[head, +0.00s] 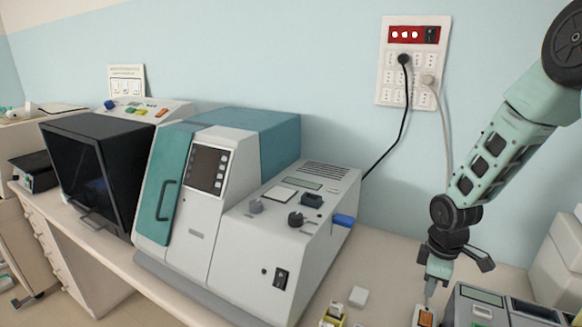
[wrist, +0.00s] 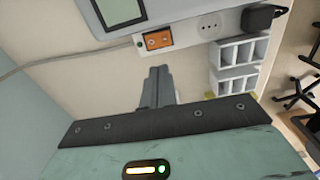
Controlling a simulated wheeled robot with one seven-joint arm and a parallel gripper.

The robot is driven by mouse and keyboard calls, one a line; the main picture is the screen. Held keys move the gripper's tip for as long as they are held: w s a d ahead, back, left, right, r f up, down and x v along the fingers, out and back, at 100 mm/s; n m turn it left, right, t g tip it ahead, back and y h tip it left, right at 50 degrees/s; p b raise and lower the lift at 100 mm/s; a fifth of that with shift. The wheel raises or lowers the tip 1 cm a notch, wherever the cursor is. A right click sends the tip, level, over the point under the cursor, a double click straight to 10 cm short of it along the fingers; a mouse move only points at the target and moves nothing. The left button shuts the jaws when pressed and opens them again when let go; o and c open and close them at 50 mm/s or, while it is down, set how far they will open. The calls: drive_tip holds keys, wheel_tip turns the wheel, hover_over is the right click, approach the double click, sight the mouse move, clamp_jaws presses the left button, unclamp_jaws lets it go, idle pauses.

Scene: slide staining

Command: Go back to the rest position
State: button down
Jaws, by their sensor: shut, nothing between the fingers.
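My gripper (head: 430,292) points down at the lower right of the head view, just above a white power strip with an orange switch (head: 425,318). In the wrist view my gripper (wrist: 157,72) is shut, its two grey fingers together with nothing between them. Its tips lie just below the orange switch (wrist: 158,40) in that picture; whether they touch it I cannot tell. My green arm reaches in from the upper right.
A white and teal machine (head: 205,240) and a dark-fronted box (head: 95,165) stand on the bench to the left. A grey device (head: 470,312) stands right beside my gripper. The wrist view shows white slotted racks (wrist: 238,52), a black plug (wrist: 262,19) and a grey cable (wrist: 70,58).

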drive_tip(key=s+a+r+m+b, duration=0.1)
drive_tip(key=s+a+r+b, duration=0.15)
drive_tip(key=s+a, duration=0.45)
drive_tip(key=s+a+r+m+b, duration=0.1)
drive_tip(key=s+a+r+b, duration=0.2)
drive_tip(key=a, duration=0.7)
drive_tip(key=s+a+r+b, duration=0.1)
drive_tip(key=s+a, duration=0.1)
drive_tip(key=s, duration=0.5)
drive_tip(key=s+a+r+m+b, duration=0.1)
drive_tip(key=s+a+r, duration=0.1)
drive_tip(key=s, duration=0.5)
drive_tip(key=shift+a+r+y, duration=0.15)
drive_tip(key=shift+a+y, duration=0.15)
drive_tip(key=shift+a, duration=0.55)
